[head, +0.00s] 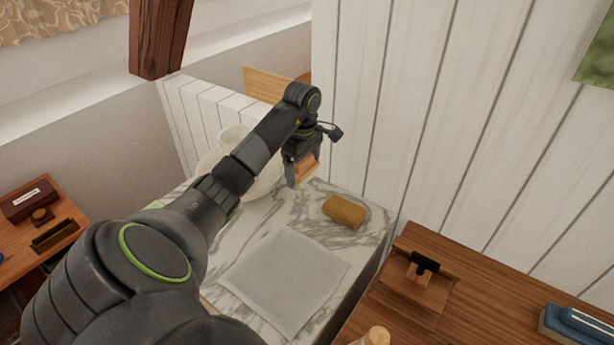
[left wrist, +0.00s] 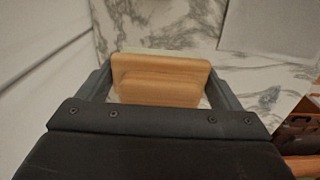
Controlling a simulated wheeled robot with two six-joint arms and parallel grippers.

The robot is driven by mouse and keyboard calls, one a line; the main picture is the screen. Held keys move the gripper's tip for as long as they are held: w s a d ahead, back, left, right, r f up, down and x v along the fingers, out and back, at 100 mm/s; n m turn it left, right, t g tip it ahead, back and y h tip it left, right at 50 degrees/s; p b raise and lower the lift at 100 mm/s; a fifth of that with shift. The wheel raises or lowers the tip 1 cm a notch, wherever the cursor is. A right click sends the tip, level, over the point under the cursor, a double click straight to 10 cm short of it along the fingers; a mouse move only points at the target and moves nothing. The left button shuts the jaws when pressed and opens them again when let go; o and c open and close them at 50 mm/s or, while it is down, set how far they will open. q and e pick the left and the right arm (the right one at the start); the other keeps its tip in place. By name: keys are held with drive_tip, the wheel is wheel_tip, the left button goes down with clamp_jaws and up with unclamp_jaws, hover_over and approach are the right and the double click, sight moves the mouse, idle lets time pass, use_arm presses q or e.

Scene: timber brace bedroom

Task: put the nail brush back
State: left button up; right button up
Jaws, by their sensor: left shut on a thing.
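The nail brush (head: 306,168) is a small light-wood block with a paler edge along its lower side. My left gripper (head: 302,172) is shut on it and holds it at the back of the marble top (head: 272,207). The left wrist view shows the wooden nail brush (left wrist: 160,78) between the two dark fingers (left wrist: 163,88), with marble beyond it. Whether the brush touches the marble is hard to tell. My right gripper is not in view.
A yellow-brown sponge or soap bar (head: 345,211) lies right of the gripper. A grey cloth (head: 284,279) lies in front. A white basin (head: 262,184) stands behind my arm. A wooden table (head: 480,290) with a wooden holder (head: 420,285) is at right; plank walls rise behind.

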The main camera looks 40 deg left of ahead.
use_arm(q)
drive_tip(key=b, duration=0.4)
hover_over(303, 202)
wheel_tip(303, 202, down, 4)
drive_tip(key=shift+s+d+f, duration=0.1)
drive_tip(key=shift+f, duration=0.5)
drive_tip(key=shift+f+b, duration=0.25)
drive_tip(key=shift+b, duration=0.15)
drive_tip(key=shift+f+b, duration=0.25)
drive_tip(key=shift+b, duration=0.05)
wheel_tip(303, 202, down, 3)
drive_tip(key=shift+r+b, duration=0.1)
drive_tip(key=shift+b, duration=0.25)
drive_tip(key=o, duration=0.9)
drive_tip(key=shift+c, duration=0.2)
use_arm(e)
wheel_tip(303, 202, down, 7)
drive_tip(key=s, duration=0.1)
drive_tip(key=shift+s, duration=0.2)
